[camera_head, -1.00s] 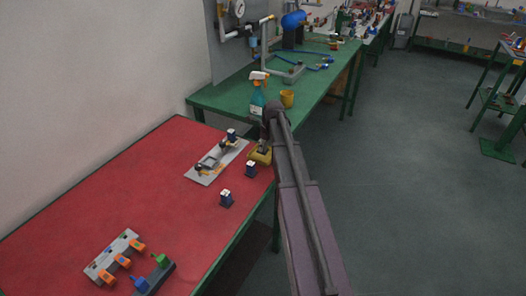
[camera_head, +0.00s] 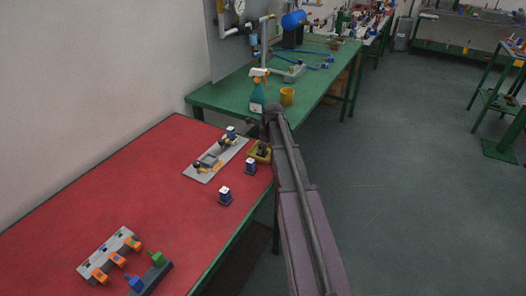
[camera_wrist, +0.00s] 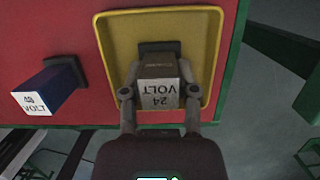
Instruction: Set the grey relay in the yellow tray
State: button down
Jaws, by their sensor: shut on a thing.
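My gripper (camera_wrist: 160,97) is shut on the grey relay (camera_wrist: 158,70), which is marked "24 VOLT" in the wrist view. The relay is inside the outline of the yellow tray (camera_wrist: 105,50), with its dark base over the tray's floor. I cannot tell whether the base touches the floor. In the head view the yellow tray (camera_head: 254,158) sits at the right edge of the red table, with my gripper (camera_head: 264,146) at it and my arm partly covering it.
A blue relay marked "48 VOLT" (camera_wrist: 48,86) stands left of the tray. A grey plate with parts (camera_head: 200,172) lies left.

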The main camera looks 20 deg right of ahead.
jog(key=shift+f, duration=0.15)
jog(key=shift+c, duration=1.9)
grip_release()
jog(key=shift+r, duration=0.25)
jog(key=p+v, duration=1.1)
jog(key=v, duration=0.1)
jog(key=shift+p, duration=0.35)
jog(key=shift+f, duration=0.1)
